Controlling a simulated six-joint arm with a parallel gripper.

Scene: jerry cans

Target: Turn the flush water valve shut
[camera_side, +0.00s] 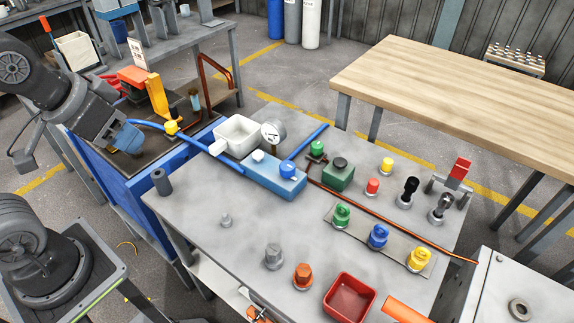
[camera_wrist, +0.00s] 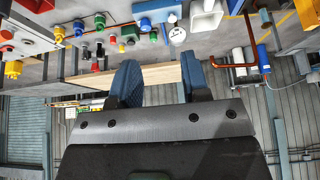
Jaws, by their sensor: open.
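A blue pipe (camera_side: 195,143) runs across the table, with a yellow knob (camera_side: 171,127) near its far-left end and a blue block (camera_side: 273,178) further right. The block carries a blue knob (camera_side: 288,169) and a small white knob (camera_side: 258,155). No label shows which is the flush water valve, and I cannot tell how far any is turned. My gripper (camera_side: 128,137) hangs at the left, above the dark-topped blue bench, apart from the knobs. In the wrist view, its two blue fingers (camera_wrist: 160,80) are apart with nothing between them. The blue block (camera_wrist: 158,10) is at that view's top edge.
A white box (camera_side: 236,133) and round gauge (camera_side: 273,133) stand behind the block. Several coloured valves, including a green one (camera_side: 342,215), and a red tray (camera_side: 349,300) occupy the grey table (camera_side: 190,210). A yellow bracket (camera_side: 158,95) stands near my gripper. The table's left front is mostly clear.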

